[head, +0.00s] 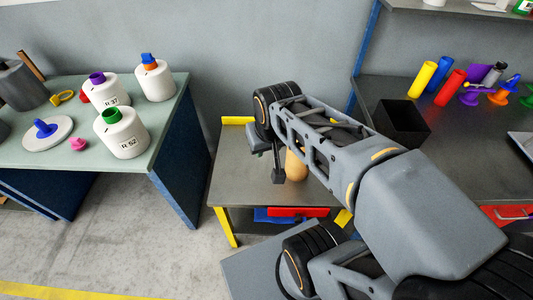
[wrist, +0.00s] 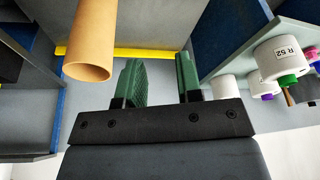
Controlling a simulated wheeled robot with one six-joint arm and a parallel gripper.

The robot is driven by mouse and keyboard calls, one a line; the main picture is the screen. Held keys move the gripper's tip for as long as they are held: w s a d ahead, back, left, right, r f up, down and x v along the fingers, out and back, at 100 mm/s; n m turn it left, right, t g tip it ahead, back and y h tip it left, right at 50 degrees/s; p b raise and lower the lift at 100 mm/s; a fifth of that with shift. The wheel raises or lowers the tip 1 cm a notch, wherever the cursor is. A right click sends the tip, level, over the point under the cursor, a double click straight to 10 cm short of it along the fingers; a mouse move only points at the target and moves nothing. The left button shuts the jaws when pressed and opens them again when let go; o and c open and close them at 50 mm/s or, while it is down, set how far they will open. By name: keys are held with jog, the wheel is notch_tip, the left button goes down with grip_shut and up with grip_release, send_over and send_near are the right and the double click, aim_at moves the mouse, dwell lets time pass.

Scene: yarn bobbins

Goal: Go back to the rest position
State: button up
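My gripper (wrist: 160,75) is open, with a clear gap between its two green fingers in the wrist view. Nothing is between them. In the head view my arm reaches over the low grey cart (head: 243,180), and the gripper end is mostly hidden by my own wrist. A tan tube (head: 295,166) stands on the cart, partly hidden behind my arm. The tube also shows in the wrist view (wrist: 90,38), left of the fingers and apart from them.
A pale green table (head: 165,128) at left holds several white bobbins, including R 52 (head: 121,135). A dark bench (head: 455,125) at right bears a black box (head: 402,122) and coloured tubes (head: 422,80). Open floor (head: 110,250) lies at lower left.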

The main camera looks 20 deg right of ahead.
jog(key=shift+s+a+f+n, duration=0.25)
jog(key=shift+s, duration=0.25)
jog(key=shift+s+a+f+n, duration=0.2)
jog(key=shift+s+f+n, duration=0.05)
jog(key=shift+s, duration=0.2)
jog(key=shift+d, duration=0.15)
